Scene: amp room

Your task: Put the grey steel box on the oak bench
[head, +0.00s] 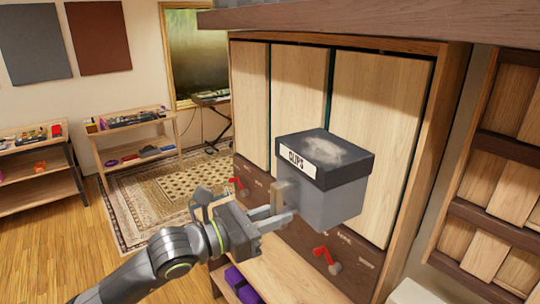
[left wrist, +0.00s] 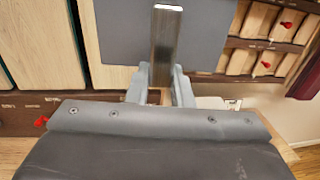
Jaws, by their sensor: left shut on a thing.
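The grey steel box (head: 330,207) has a dark lid and a white label reading CLIPS. It is held up in the air in front of a tall wooden cabinet. My left gripper (head: 284,203) is shut on the box's pale handle at its left side. In the left wrist view the fingers (left wrist: 160,88) close at the lower end of a metal strip on the grey box (left wrist: 118,35). A low wooden surface (head: 262,262) shows below the box, partly hidden by my arm; I cannot tell if it is the oak bench. My right gripper is out of view.
The wooden cabinet (head: 375,130) with red-handled fittings stands close behind the box. A dark shelf edge (head: 400,20) juts out above. Purple items (head: 240,284) lie low down. Two wooden shelf units (head: 130,130) with small items stand at the left, beyond open floor and a rug.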

